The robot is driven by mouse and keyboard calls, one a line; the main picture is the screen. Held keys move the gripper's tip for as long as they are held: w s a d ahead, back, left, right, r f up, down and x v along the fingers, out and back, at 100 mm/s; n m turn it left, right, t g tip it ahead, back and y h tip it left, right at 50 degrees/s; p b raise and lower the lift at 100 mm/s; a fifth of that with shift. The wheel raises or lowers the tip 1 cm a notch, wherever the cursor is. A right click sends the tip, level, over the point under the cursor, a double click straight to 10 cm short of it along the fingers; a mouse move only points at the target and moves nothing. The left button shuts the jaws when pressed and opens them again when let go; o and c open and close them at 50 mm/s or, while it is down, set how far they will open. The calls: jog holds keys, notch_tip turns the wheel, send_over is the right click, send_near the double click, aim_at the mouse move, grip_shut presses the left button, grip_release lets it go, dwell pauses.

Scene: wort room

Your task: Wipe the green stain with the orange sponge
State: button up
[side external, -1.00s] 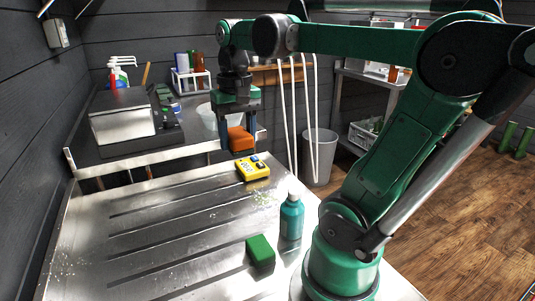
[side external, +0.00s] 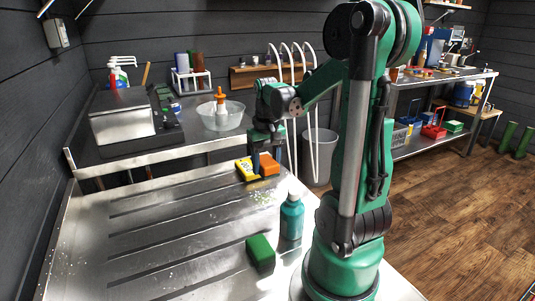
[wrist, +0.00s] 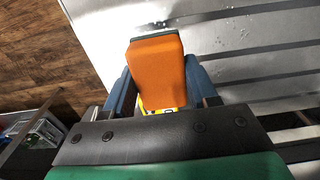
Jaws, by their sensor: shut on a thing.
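My gripper (side external: 266,153) is shut on the orange sponge (side external: 268,166), which sits between the blue fingers. In the wrist view the orange sponge (wrist: 157,62) fills the space between the fingertips, with a dark layer along its far edge. In the side view the sponge is at the right end of the yellow device, low over the steel table; I cannot tell whether it touches either. A patch of yellow-green specks (side external: 262,198), likely the green stain, lies on the table in front of the sponge, apart from it.
The yellow device (side external: 243,168) is partly hidden by the gripper. A teal bottle (side external: 291,219) stands right of the specks, and a green block (side external: 260,251) lies nearer the camera. The grooved steel table (side external: 160,235) is clear to the left. A clear bowl (side external: 236,118) stands behind.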

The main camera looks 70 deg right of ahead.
aim_at(255, 188)
jog(key=shift+s+d+f, duration=0.25)
jog(key=shift+s+f, duration=0.05)
jog(key=shift+f, duration=0.2)
jog(key=shift+s+d+f, duration=0.25)
jog(key=shift+f, duration=3.9)
jog(key=shift+w+d, duration=0.25)
jog(key=shift+c, duration=0.6)
jog(key=shift+w+d+f, duration=0.2)
jog(key=shift+w+d, duration=0.6)
jog(key=shift+w, duration=0.05)
jog(key=shift+w+d, duration=1.6)
jog(key=shift+s+a+r, duration=0.15)
jog(key=shift+s+a, duration=2.5)
jog(key=shift+a, duration=0.1)
jog(key=shift+w+a, duration=0.25)
jog(key=shift+w, duration=0.1)
jog(key=shift+w+d, duration=0.15)
jog(key=shift+w, duration=0.1)
jog(key=shift+w+d, duration=2.4)
jog(key=shift+d, duration=0.05)
jog(key=shift+s+a, duration=2.65)
jog(key=shift+a, duration=0.05)
jog(key=shift+r, duration=3.95)
